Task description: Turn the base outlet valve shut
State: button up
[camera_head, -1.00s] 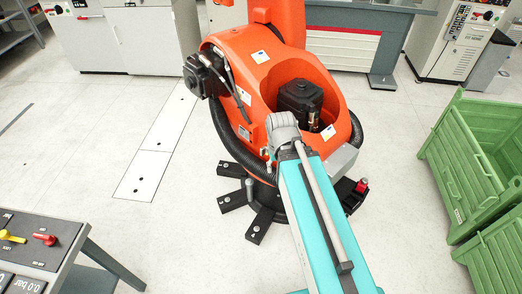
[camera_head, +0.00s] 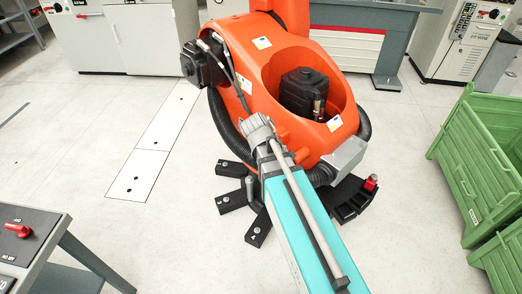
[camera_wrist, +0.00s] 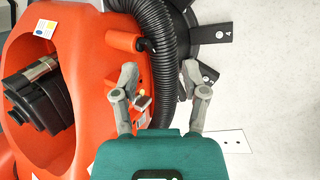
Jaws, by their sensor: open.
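My gripper (camera_wrist: 160,72) is open, with its two grey fingers spread in the wrist view. A black ribbed hose runs behind the gap between them. A small brass-coloured fitting with a grey block (camera_wrist: 142,98) sits on the orange robot's base beside the left finger. It may be the base outlet valve, but it is too small to tell or to read its handle position. I cannot tell whether the finger touches it. In the head view my teal arm reaches toward the orange robot (camera_head: 245,75), and my fingers cannot be made out.
The black ribbed hose (camera_wrist: 158,42) curves close to my fingers. Black feet (camera_head: 232,202) spread from the robot's base, with a red-topped part (camera_head: 371,182) at the right. Green crates (camera_head: 478,165) stand right. A control panel with a red handle (camera_head: 18,230) stands left. Floor between is clear.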

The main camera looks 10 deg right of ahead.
jog(key=w+a+f+n+t+h+b, duration=0.3)
jog(key=w+f+n+h+b, duration=0.35)
jog(key=b, duration=0.65)
jog(key=w+a+f+n+t+h+b, duration=0.3)
jog(key=w+a+f+n+t+b, duration=0.2)
jog(key=b, duration=0.9)
jog(key=shift+w+a+f+n, duration=0.35)
jog(key=shift+w+a+n, duration=1.15)
jog(key=shift+a+n, duration=1.1)
jog(key=x, duration=1.3)
jog(key=shift+w+d+r, duration=0.1)
jog(key=shift+w+d, duration=0.15)
jog(key=shift+d, duration=0.05)
